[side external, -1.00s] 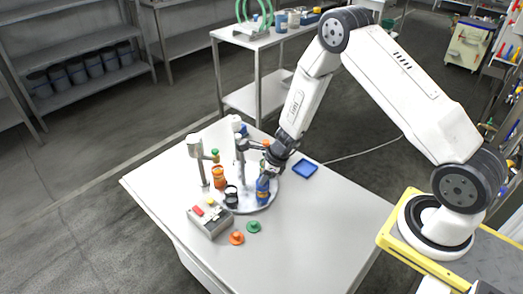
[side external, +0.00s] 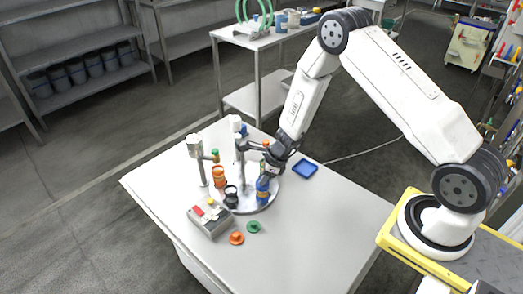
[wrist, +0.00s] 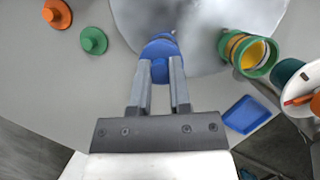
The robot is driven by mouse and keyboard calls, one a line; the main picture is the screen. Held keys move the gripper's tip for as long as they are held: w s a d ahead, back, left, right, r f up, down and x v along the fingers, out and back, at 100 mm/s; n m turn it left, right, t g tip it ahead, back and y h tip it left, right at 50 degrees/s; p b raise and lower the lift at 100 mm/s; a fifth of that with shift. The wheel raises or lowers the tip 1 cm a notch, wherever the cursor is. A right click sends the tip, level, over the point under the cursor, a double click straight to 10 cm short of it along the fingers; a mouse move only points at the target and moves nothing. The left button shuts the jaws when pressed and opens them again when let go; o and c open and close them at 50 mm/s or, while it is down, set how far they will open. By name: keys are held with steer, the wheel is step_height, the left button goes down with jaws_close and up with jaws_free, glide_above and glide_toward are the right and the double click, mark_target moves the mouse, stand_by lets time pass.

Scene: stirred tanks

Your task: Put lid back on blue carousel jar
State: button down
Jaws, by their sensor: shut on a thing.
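The blue jar (side external: 262,191) stands on the front right of the round grey carousel plate (side external: 254,206). My gripper (side external: 267,173) is directly over it, pointing down. In the wrist view my gripper (wrist: 160,72) is shut on the knob of the blue lid (wrist: 160,68). The lid is over the jar's mouth, and blue shows beyond it. The fingers and lid hide the rim, so I cannot tell whether the lid is fully seated.
An orange lid (side external: 237,238) and a green lid (side external: 253,227) lie on the table in front. A control box (side external: 209,220) stands left of them. Stirrer posts (side external: 240,165) and other jars, one orange (side external: 218,177), crowd the carousel. An empty blue tray (side external: 305,169) lies right of it.

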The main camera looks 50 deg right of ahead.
stand_by(0.3)
jaws_free()
stand_by(0.3)
steer(key=shift+r, duration=0.15)
steer(key=shift+r, duration=3.3)
jaws_close()
steer(key=shift+f, duration=2.75)
stand_by(0.4)
